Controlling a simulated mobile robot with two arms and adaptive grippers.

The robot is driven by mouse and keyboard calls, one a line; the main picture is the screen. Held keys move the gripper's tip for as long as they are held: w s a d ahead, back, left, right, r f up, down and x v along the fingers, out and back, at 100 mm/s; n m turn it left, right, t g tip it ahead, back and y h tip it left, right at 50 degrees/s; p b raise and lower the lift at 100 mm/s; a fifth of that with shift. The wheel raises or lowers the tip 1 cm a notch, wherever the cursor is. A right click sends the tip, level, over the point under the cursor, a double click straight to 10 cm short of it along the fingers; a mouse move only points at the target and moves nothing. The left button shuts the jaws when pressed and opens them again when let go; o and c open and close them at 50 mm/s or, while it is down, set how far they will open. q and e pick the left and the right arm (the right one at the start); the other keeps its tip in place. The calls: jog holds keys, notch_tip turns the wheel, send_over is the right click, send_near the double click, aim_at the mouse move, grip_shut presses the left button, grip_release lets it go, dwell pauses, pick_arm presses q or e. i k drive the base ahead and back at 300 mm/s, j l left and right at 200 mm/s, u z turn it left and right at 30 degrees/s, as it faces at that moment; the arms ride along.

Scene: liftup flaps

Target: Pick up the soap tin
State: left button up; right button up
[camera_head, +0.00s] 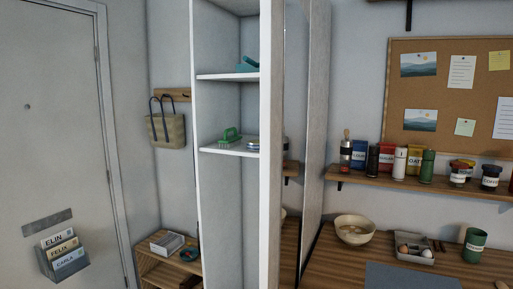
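A small round tin with a pale and dark side, which looks like the soap tin (252,143), stands on the middle shelf (232,150) of the tall white cabinet. It is at the shelf's right end, close against the cabinet's white front edge, which may hide part of it. A green-handled brush (230,136) lies to its left on the same shelf. Neither of my grippers shows in the head view.
The cabinet's upright edge (272,120) and mirrored panel (296,130) stand right of the shelf. A teal object (247,65) is on the shelf above. A wooden counter (335,262) holds a bowl (355,229) and an egg tray (413,253).

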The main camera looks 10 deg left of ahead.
aim_at(253, 145)
jog(key=i+j+z, duration=0.1)
jog(key=z, duration=0.65)
jog(key=i+j+z, duration=0.15)
jog(key=j+z, duration=0.35)
jog(key=j, duration=0.8)
jog(key=j+z, duration=0.45)
jog(key=j, duration=0.8)
